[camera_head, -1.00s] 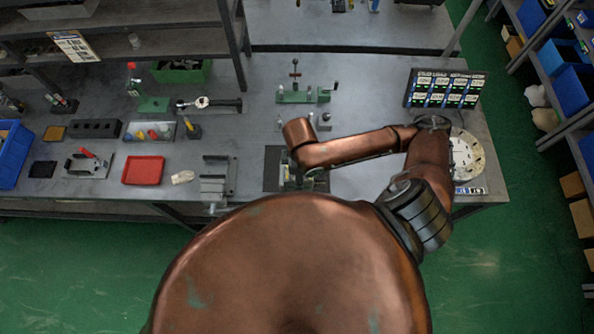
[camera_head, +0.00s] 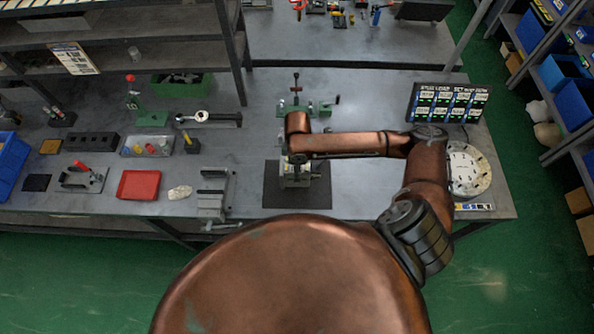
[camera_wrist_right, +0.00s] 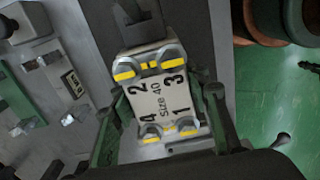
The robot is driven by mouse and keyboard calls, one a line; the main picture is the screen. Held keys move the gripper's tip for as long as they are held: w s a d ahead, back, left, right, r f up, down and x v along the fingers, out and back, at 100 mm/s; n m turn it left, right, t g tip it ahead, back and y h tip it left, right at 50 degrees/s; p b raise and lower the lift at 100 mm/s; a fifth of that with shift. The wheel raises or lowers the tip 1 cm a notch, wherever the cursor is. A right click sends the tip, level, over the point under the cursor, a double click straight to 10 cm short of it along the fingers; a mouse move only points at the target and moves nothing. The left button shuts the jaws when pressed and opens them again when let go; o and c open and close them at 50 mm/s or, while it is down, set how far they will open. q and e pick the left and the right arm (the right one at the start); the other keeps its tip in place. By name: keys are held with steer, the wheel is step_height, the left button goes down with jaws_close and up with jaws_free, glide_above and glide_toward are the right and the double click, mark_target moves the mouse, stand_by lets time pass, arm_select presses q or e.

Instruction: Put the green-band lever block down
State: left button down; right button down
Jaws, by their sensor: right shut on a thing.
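My right gripper (camera_head: 297,160) points down over the dark mat (camera_head: 283,197) near the front edge of the bench. It is shut on a silver metal block (camera_head: 297,178), which I take to be the green-band lever block. In the right wrist view this block (camera_wrist_right: 162,100) sits between the two fingers. Its face reads "Size 40" with numbers 1 to 4 and yellow marks near the bolts. I see no green band or lever clearly on it. Whether the block touches the mat I cannot tell. My left gripper is not in view.
A green fixture with an upright lever (camera_head: 296,104) stands behind the mat. A grey clamp (camera_head: 213,192) and red tray (camera_head: 139,185) lie to its left. A display panel (camera_head: 448,103) and round dial (camera_head: 468,170) are to the right.

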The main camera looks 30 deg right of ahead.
steer(key=shift+w+d+f, duration=0.2)
steer(key=shift+w+f, duration=0.2)
steer(key=shift+f, duration=1.4)
steer(key=c, duration=1.1)
jaws_free()
steer(key=shift+s+f, duration=0.1)
steer(key=shift+f, duration=0.1)
steer(key=shift+r, duration=0.1)
step_height(320, 180, up, 12)
steer(key=shift+r, duration=0.1)
steer(key=shift+s+a, duration=0.1)
